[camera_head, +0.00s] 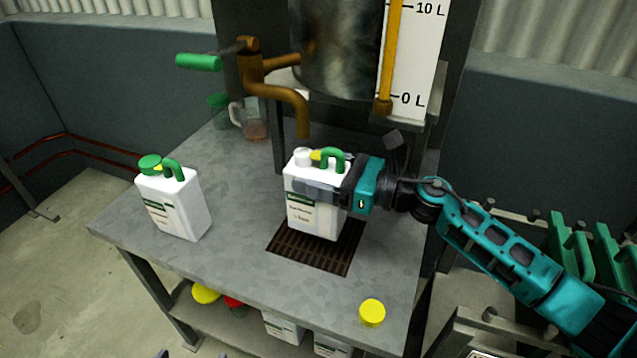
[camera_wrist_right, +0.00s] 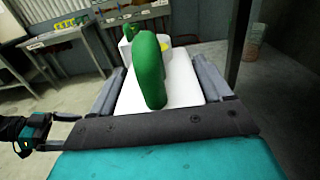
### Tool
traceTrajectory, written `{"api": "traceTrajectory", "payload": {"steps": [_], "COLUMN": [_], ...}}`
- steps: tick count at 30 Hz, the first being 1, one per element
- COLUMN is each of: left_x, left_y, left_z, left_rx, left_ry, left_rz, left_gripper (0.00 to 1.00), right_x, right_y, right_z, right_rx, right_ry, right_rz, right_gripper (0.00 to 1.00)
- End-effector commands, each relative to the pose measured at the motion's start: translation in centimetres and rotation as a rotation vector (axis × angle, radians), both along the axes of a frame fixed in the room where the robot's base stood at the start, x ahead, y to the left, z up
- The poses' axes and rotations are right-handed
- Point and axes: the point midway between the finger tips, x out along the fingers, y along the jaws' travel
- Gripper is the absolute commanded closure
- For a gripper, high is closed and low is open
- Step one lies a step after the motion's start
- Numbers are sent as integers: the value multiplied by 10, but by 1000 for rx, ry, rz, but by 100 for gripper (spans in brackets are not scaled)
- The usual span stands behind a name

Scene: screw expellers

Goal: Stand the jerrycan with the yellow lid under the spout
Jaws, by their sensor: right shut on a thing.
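My right gripper (camera_head: 318,190) is shut on a white jerrycan (camera_head: 305,217) with a green handle and a yellow piece beside its uncovered white neck. The jerrycan is upright, with its neck just below the brown spout (camera_head: 302,122) in the head view. Its base is over or on the grate (camera_head: 310,255); I cannot tell if it touches. A loose yellow lid (camera_head: 372,312) lies at the table's front right. In the right wrist view the green handle (camera_wrist_right: 148,70) rises between the fingers. My left gripper (camera_wrist_right: 70,132) shows there, open and empty.
Another white jerrycan (camera_head: 176,210), with a green lid, stands on the table's left. The tap's green lever (camera_head: 198,62) sticks out left. A glass jug (camera_head: 254,122) stands behind. Several lidded containers sit on the shelf below. The table (camera_head: 235,255) is clear between the jerrycans.

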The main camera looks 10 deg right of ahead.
Motion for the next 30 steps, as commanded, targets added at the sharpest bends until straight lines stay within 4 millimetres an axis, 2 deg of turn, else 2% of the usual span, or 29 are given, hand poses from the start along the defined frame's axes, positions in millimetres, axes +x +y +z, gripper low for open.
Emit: {"api": "traceTrajectory", "payload": {"steps": [7, 15, 20, 21, 27, 30], "left_x": [1, 7, 7, 7, 7, 7], "left_y": [-1, -5, -5, -4, -4, -4], "left_z": [-8, 0, -5, -2, -2, -1], "left_rx": [-4, -9, -6, -5, -3, -3], "left_ry": [5, -13, -14, -12, -13, -14], "left_rz": [2, -7, -10, -12, -13, -13], "left_gripper": [0, 0, 0, 0, 0, 0], "right_x": [1, 1, 0, 0, 0, 0], "right_y": [1, 0, 0, 0, 0, 0], "right_z": [-32, -35, -40, -38, -38, -38], "right_rx": [3, 0, 0, 0, -1, -1], "right_ry": [2, 0, 0, 0, 1, 1], "right_rz": [-2, -1, -1, -1, -1, -1], "right_gripper": [78, 78, 78, 18, 0, 0]}}
